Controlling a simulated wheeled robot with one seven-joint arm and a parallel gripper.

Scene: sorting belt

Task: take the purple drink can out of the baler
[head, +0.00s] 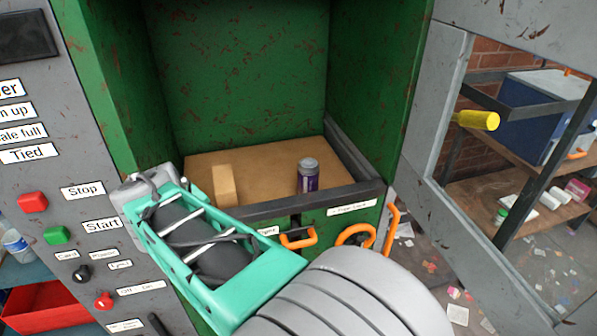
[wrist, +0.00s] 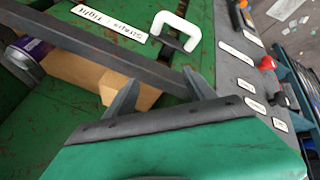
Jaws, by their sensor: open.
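The purple drink can (head: 308,176) stands upright on the brown floor of the green baler (head: 245,70), right of a tan block. In the head view the fingertips are partly hidden by the gripper's teal body.
A tan block (head: 223,186) stands left of the can. The baler's dark front sill (head: 300,203) and orange handles (head: 298,238) lie below the opening. A grey control panel (head: 60,150) with buttons is at left. An open grey door frame (head: 440,110) stands at right.

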